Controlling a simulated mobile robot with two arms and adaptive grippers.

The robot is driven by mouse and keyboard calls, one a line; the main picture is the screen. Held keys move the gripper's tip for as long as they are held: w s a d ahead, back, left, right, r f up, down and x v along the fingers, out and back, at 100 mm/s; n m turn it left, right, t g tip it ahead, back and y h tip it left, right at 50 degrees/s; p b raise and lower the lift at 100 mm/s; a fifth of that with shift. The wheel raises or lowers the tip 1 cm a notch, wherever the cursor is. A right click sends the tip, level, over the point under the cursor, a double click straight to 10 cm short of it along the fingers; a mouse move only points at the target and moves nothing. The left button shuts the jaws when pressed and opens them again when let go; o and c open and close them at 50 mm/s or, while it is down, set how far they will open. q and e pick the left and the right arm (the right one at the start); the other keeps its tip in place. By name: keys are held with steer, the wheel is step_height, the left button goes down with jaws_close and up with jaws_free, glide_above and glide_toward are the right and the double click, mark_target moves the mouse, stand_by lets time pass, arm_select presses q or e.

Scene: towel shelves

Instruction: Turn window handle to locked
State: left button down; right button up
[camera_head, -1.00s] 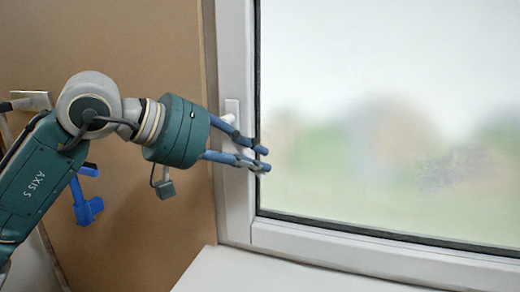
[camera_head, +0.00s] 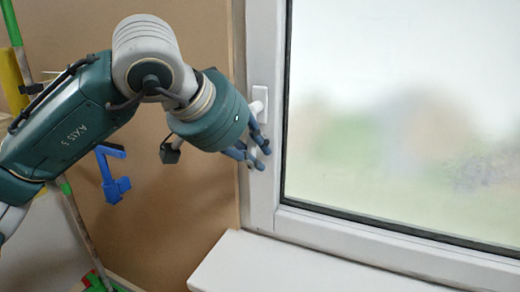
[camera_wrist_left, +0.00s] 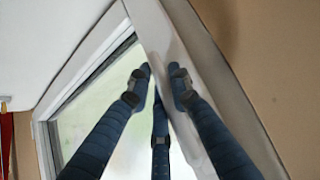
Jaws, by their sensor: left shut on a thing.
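The white window handle (camera_head: 260,97) sits on the left upright of the white window frame (camera_head: 263,195). Its top shows above my fingers, and its lever points roughly downward, partly hidden by them. My left gripper (camera_head: 256,156) is shut on the handle's lever, with dark blue fingers around it. In the left wrist view, the fingers of my left gripper (camera_wrist_left: 160,85) reach to the white frame (camera_wrist_left: 155,25), and the lever is hard to make out there. My right gripper is in neither view.
A white sill (camera_head: 290,270) juts out below the window. A brown panel (camera_head: 165,230) stands left of the frame, with a blue bracket-like thing (camera_head: 114,185) in front of it. A green and white pole (camera_head: 14,35) is at the far left. The frosted pane (camera_head: 400,110) fills the right.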

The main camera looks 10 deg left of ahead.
arm_select(q)
steer(key=shift+a, duration=0.1)
stand_by(0.3)
steer(key=c, duration=1.6)
jaws_free()
steer(key=shift+o, duration=0.3)
steer(key=shift+a, duration=0.1)
